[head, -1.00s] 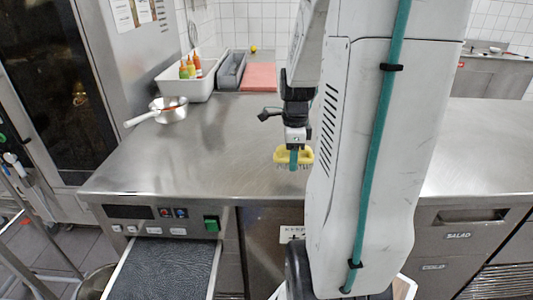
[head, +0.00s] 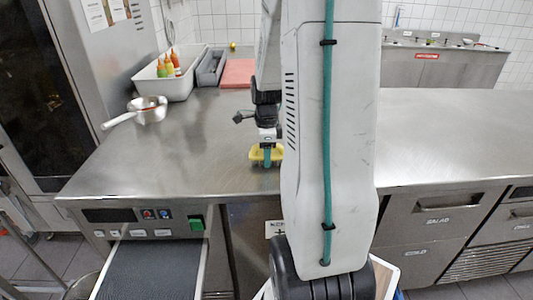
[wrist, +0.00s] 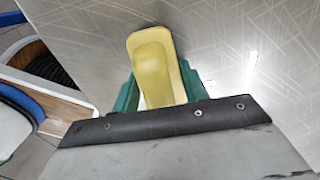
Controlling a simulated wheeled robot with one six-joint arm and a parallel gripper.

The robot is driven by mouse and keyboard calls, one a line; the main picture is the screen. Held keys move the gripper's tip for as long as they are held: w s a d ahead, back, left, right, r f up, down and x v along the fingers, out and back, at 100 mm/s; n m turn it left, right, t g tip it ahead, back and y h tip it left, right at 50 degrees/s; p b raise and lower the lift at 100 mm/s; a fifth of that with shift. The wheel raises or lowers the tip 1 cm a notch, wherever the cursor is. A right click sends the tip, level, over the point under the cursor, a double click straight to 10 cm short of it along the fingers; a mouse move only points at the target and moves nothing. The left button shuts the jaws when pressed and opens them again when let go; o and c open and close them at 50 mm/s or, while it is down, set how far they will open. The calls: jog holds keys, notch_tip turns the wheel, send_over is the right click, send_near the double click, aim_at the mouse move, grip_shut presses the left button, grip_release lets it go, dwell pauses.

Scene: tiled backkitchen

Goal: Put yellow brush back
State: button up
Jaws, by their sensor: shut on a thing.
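The yellow brush (head: 262,153) is in my gripper (head: 267,160), just over the front part of the steel counter in the head view. In the wrist view the yellow brush (wrist: 153,68) stands out between the green fingers of my gripper (wrist: 160,90), which are shut on it. The brush's lower side is hidden, and I cannot tell whether it touches the counter. My arm hides part of the counter to the right of the brush.
The steel counter (head: 200,150) is clear around the brush. A saucepan (head: 147,112), a white bin (head: 170,75) with several sauce bottles, a grey container (head: 211,68) and a red board (head: 238,73) stand at the back left. A sink unit (head: 440,65) is at the back right.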

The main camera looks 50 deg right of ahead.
jog(key=o, duration=1.2)
notch_tip(320, 180, up, 12)
jog(key=s+a+r+n, duration=0.1)
jog(key=a+r+n, duration=0.2)
jog(key=a+n, duration=0.5)
jog(key=s+a+r+n, duration=0.2)
jog(key=a+n, duration=0.3)
jog(key=a, duration=0.5)
jog(key=s+a+n, duration=0.3)
jog(key=a+n, duration=0.1)
jog(key=n, duration=0.1)
jog(key=s+a+n, duration=0.3)
jog(key=a+n, duration=0.1)
jog(key=n, duration=0.1)
jog(key=s+a+n+t, duration=0.1)
jog(key=s+a+n, duration=0.3)
jog(key=n, duration=0.1)
jog(key=shift+s+f, duration=0.1)
jog(key=shift+f, duration=0.3)
